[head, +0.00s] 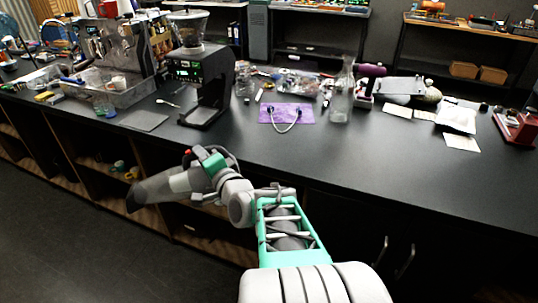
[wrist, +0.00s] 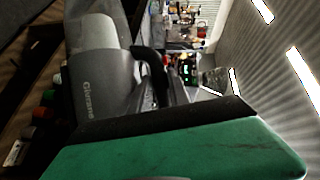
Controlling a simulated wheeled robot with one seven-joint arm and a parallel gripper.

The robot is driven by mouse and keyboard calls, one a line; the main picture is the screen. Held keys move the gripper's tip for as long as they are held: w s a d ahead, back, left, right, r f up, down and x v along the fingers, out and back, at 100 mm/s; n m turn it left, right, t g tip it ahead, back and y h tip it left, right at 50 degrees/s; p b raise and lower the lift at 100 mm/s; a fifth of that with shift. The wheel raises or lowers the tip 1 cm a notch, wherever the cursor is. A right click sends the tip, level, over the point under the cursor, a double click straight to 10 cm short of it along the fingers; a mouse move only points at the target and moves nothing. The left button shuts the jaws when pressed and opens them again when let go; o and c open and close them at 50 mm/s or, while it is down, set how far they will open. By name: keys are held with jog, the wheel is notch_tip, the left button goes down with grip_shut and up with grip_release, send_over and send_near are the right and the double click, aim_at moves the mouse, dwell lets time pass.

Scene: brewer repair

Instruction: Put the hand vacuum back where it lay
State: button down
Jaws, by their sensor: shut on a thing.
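The hand vacuum (head: 165,187) is dark grey with a lighter grey middle and a long nozzle. In the head view it is in front of the counter's front edge, nozzle pointing left, with the open shelves behind it. My gripper (head: 212,164) is shut on its handle end, at the right. In the wrist view the vacuum's grey body (wrist: 105,75) fills the upper left, with lettering on its side. The fingers' exact contact is partly hidden. The black counter (head: 270,165) lies beyond my gripper.
On the counter are a black grinder (head: 203,85), a grey flat mat (head: 144,120), a purple cloth (head: 287,113) with a cable, a glass flask (head: 342,95) and a red-based device (head: 517,130). The counter's front strip is mostly clear. Mugs (head: 125,168) stand on a shelf below.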

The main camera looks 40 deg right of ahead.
jog(key=s+d+r+m+g+h+b, duration=0.1)
jog(key=s+d+r+m+h+b, duration=0.25)
jog(key=s+d+r, duration=0.45)
jog(key=s+d+r+m+g+h+b, duration=0.15)
jog(key=s+d+r+m+h, duration=0.3)
jog(key=s+d, duration=0.6)
jog(key=w+d+f, duration=0.9)
jog(key=d+f, duration=0.4)
jog(key=f, duration=0.1)
jog(key=shift+w+t, duration=0.2)
jog(key=shift+t, duration=0.25)
jog(key=c, duration=1.2)
grip_release()
jog(key=shift+a+f, duration=0.1)
jog(key=shift+f, duration=0.15)
jog(key=shift+c, duration=0.2)
